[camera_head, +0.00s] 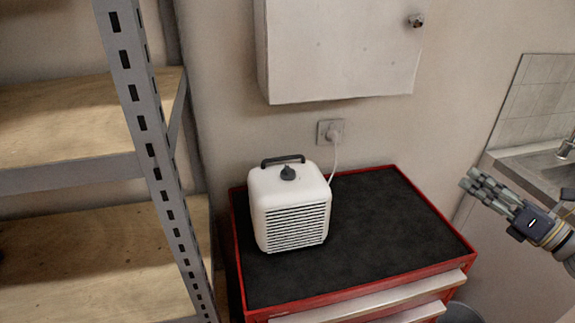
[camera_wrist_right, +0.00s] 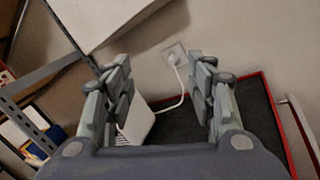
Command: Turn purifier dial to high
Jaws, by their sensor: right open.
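The white purifier (camera_head: 291,207) stands upright on the black top of a red tool cabinet. It has a slatted grille at the front and a dark handle at the back of its top. The dark dial (camera_head: 288,172) sits on top, in front of the handle. My right gripper (camera_head: 475,186) is at the right, apart from the purifier and beyond the cabinet's right edge. In the right wrist view its fingers (camera_wrist_right: 162,85) are spread and empty, and part of the purifier (camera_wrist_right: 137,122) shows behind the left finger. The dial is hidden there. My left gripper is out of view.
The red cabinet (camera_head: 390,235) has free room right of the purifier. A white cord runs to a wall socket (camera_head: 330,132). A white wall cabinet (camera_head: 340,50) hangs above. A metal shelf rack (camera_head: 150,130) stands left, a sink (camera_head: 540,160) at the right.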

